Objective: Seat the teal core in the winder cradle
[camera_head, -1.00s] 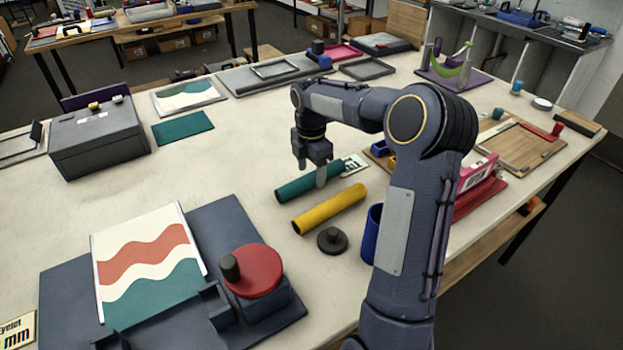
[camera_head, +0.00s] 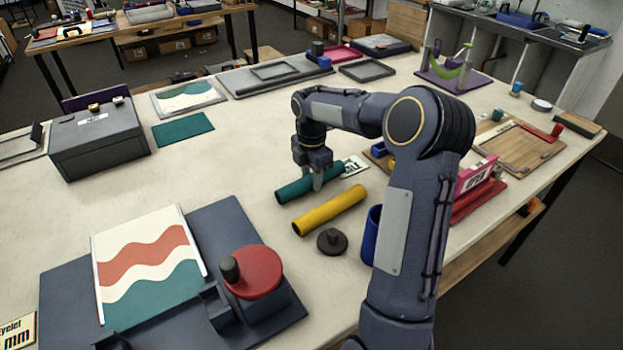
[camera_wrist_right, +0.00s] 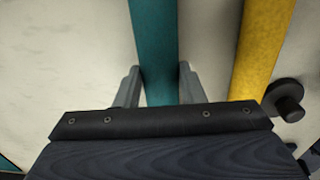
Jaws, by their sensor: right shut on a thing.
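The teal core (camera_head: 294,189) lies on the table beside a yellow core (camera_head: 329,210). My right gripper (camera_head: 317,182) is over the teal core with its fingers around it, shut on it. In the right wrist view the teal core (camera_wrist_right: 155,50) runs between the two fingertips (camera_wrist_right: 158,88). The core appears still at table level; I cannot tell whether it touches the table. The winder (camera_head: 190,285) is a dark base at the front left with a striped film sheet (camera_head: 150,255) and a red crank disc (camera_head: 254,272). Its cradle blocks (camera_head: 216,305) stand beside the disc. My left gripper is not in view.
A black knobbed disc (camera_head: 332,241) and a blue cup (camera_head: 372,235) stand right of the cores. A grey box (camera_head: 98,140) and a teal sheet (camera_head: 183,129) lie at the back left. The table between the teal core and the winder is clear.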

